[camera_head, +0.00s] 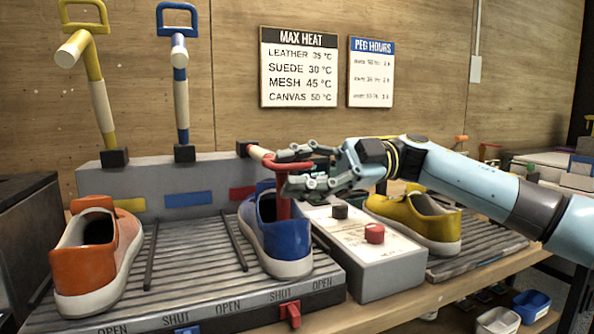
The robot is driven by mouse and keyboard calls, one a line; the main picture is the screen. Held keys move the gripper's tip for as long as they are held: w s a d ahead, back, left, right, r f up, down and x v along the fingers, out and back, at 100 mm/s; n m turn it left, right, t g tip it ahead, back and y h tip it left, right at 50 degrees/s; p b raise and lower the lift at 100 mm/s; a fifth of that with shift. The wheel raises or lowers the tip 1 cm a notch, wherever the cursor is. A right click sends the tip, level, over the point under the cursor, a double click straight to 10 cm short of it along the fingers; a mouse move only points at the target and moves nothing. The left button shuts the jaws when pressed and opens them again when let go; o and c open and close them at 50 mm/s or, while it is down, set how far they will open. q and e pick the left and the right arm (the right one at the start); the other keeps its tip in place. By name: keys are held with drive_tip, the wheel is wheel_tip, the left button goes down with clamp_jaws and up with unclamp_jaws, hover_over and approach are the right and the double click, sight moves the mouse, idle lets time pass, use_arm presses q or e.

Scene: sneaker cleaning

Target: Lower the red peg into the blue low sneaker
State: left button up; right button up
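The blue low sneaker (284,238) stands on the ribbed platform, its heel toward me. The red peg (283,207) is upright over the sneaker's opening. Its red shaft reaches down behind the collar, and its lower end is hidden. Its cream nose points to the back left. My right gripper (298,172) comes in from the right above the sneaker, with its fingers closed around the peg's red handle. The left gripper is not in view.
An orange sneaker (97,258) stands at the left of the platform. A yellow peg (98,98) and a blue peg (181,98) stand on the grey rack behind. A control box (385,258) with a red knob sits to the right, beside a yellow sneaker (440,231).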

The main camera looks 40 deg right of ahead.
drive_tip(key=v, duration=1.2)
